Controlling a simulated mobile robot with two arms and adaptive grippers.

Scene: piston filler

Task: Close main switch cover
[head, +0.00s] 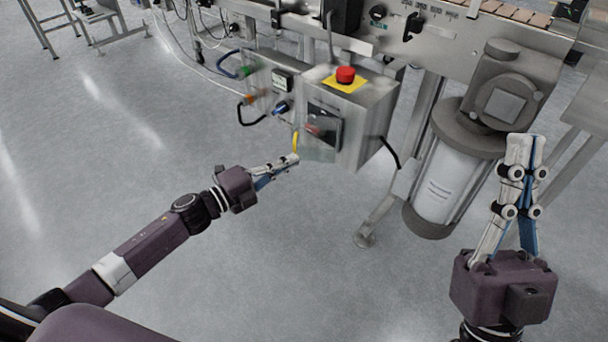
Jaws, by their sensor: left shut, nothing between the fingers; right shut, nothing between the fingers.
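The metal control box (368,130) hangs under the machine frame. Its front carries the main switch (312,129), a reddish knob by a dark frame. A see-through pane, which looks like the switch cover (317,152), stands at the lower left of that front, with a yellow strip (296,141) at its left edge. Its exact angle is hard to tell. My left gripper (292,160) is shut and empty, with its tips close to the pane's lower left edge; I cannot tell if they touch. My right gripper (525,140) is shut and empty, pointing up at the right, away from the box.
A red emergency button (345,75) on a yellow plate sits on top of the box. Cables and connectors (281,107) are on its left. A motor with a white cylinder (445,185) stands to the right. The floor (300,260) below is clear.

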